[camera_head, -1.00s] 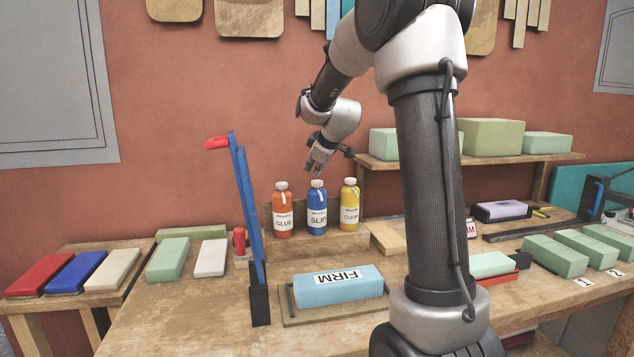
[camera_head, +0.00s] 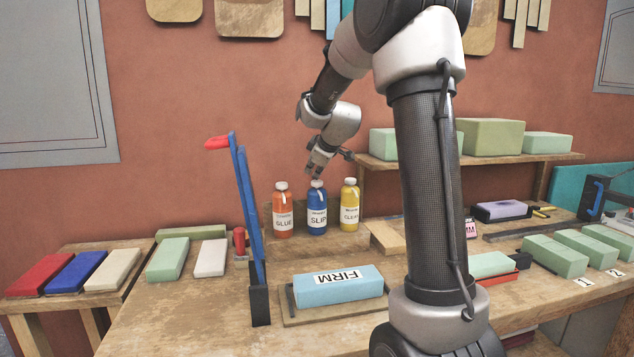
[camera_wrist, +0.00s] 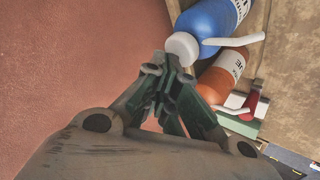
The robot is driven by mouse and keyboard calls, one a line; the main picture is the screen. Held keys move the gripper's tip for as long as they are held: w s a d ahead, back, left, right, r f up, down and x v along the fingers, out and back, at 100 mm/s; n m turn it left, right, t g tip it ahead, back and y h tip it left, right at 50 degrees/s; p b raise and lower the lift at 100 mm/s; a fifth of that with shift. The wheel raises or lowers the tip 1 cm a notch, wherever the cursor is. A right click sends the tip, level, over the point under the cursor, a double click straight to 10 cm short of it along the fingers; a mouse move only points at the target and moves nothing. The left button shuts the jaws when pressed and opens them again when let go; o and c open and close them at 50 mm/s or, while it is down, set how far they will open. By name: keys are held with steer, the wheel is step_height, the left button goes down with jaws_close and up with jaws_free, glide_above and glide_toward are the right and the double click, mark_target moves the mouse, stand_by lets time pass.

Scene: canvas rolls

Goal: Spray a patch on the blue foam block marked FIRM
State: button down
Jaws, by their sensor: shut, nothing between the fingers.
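The blue foam block marked FIRM (camera_head: 338,288) lies on a wooden board (camera_head: 300,318) at the front of the bench; its label reads upside down. Three spray bottles stand on a wooden riser behind it: orange GLUE (camera_head: 283,212), blue SLIP (camera_head: 317,212) and yellow CLEAN (camera_head: 350,208). My gripper (camera_head: 315,176) is shut and empty, just above the blue bottle's white cap. In the wrist view the shut fingertips (camera_wrist: 160,85) are near the white cap of the blue bottle (camera_wrist: 212,22), with the orange bottle (camera_wrist: 218,80) beside it. I cannot tell whether they touch the cap.
A tall blue bow-like tool (camera_head: 247,210) stands left of the FIRM block. Coloured blocks (camera_head: 75,272) lie at the left. Green blocks (camera_head: 490,137) sit on a shelf behind my arm, and more (camera_head: 555,255) lie at the right. The bench's front left is clear.

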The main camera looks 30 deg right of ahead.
mark_target(314, 181)
steer(key=shift+f, duration=0.35)
steer(key=shift+r, duration=0.1)
stand_by(0.3)
steer(key=shift+r, duration=0.7)
step_height(314, 181, up, 6)
stand_by(0.4)
stand_by(1.7)
steer(key=shift+f, duration=3.05)
steer(key=shift+f, duration=0.15)
